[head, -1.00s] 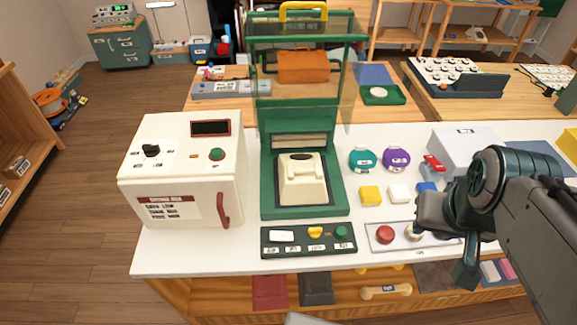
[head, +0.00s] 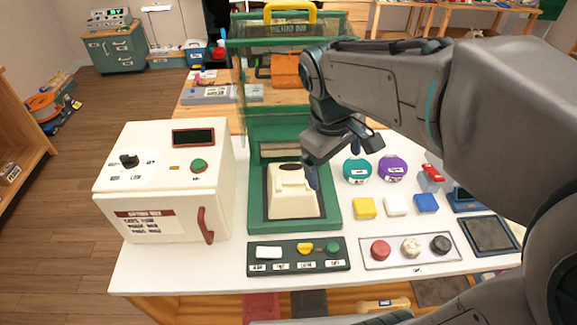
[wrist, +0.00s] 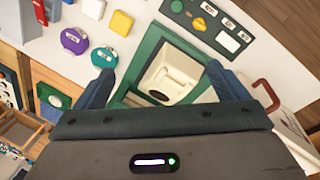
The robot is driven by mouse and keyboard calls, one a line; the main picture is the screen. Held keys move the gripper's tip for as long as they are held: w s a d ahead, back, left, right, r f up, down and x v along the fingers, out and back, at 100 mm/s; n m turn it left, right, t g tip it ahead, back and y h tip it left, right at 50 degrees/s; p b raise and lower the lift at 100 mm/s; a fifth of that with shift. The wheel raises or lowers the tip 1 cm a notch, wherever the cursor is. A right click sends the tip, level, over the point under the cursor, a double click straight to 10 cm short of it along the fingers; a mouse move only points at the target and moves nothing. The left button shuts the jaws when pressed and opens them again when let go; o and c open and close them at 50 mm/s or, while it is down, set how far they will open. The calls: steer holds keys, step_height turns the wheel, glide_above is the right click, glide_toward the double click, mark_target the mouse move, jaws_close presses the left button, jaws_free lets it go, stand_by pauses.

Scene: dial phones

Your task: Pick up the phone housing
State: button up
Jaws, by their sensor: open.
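The cream phone housing (head: 291,196) sits in the dark recess of the green press-like stand (head: 262,229). It also shows in the wrist view (wrist: 172,76), between and beyond my fingers. My gripper (head: 311,165) is above the housing's right rear side in the head view, partly hiding the stand. In the wrist view my gripper (wrist: 155,85) has its two dark fingers spread wide, with nothing between them at the tips. I cannot tell the exact height gap to the housing.
A clear hood with a yellow handle (head: 290,12) rises behind the housing. A white oven-like box (head: 165,190) stands left. A button panel (head: 298,256) lies in front. Teal (head: 357,170) and purple (head: 392,168) round pieces and coloured blocks lie right.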

steer(key=w+a+f+n+g+h+b, duration=0.1)
steer(key=w+a+f+n+h+b, duration=0.15)
steer(key=w+a+n, duration=0.35)
steer(key=n+h, duration=0.2)
steer(key=n, duration=0.3)
glide_toward(292, 180)
steer(key=x, duration=0.3)
steer(key=shift+w+d+r, duration=0.1)
steer(key=shift+w+d, duration=0.05)
steer(key=shift+w, duration=0.05)
steer(key=shift+p+x, duration=0.45)
steer(key=shift+x, duration=2.55)
steer(key=shift+s, duration=0.25)
jaws_close()
